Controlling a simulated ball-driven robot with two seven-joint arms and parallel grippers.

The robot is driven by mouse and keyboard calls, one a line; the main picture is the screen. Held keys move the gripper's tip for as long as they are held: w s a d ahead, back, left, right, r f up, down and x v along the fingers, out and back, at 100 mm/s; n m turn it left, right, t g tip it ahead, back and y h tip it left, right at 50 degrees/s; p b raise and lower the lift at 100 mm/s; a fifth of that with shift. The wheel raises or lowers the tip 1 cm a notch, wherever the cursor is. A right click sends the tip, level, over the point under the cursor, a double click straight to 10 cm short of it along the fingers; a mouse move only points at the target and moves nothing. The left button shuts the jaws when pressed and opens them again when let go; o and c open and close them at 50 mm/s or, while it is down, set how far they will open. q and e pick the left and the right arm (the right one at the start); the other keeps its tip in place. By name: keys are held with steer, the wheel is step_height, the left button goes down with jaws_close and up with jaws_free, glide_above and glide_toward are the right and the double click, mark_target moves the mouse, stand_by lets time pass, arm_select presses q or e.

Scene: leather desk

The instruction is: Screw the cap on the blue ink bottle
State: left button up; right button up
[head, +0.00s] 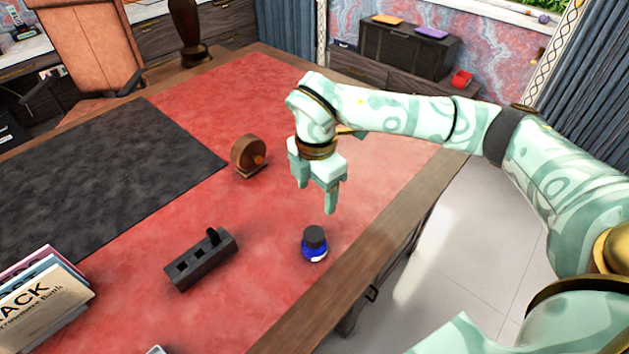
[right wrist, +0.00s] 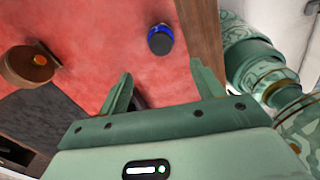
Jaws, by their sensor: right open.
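The blue ink bottle (head: 314,254) stands upright on the red leather desk, near its right wooden edge. A dark cap (head: 315,234) sits on top of the bottle; I cannot tell how tightly it is seated. In the right wrist view the bottle (right wrist: 152,32) shows beyond the fingertips with the dark cap (right wrist: 161,42) towards the camera. My right gripper (head: 317,194) is open and empty, above and behind the bottle, apart from it. It also shows in the right wrist view (right wrist: 160,72) with its fingers spread. My left gripper is not in view.
A black holder with slots (head: 202,262) lies left of the bottle. A round wooden piece (head: 249,156) stands behind it. Books (head: 45,305) lie at the lower left, and a dark mat (head: 100,190) covers the left side. The desk around the bottle is clear.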

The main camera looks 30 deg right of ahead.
mark_target(315, 232)
step_height(315, 232, down, 14)
steer(key=b, duration=0.3)
steer(key=shift+r, duration=0.15)
steer(key=c, duration=1)
steer(key=shift+a, duration=0.1)
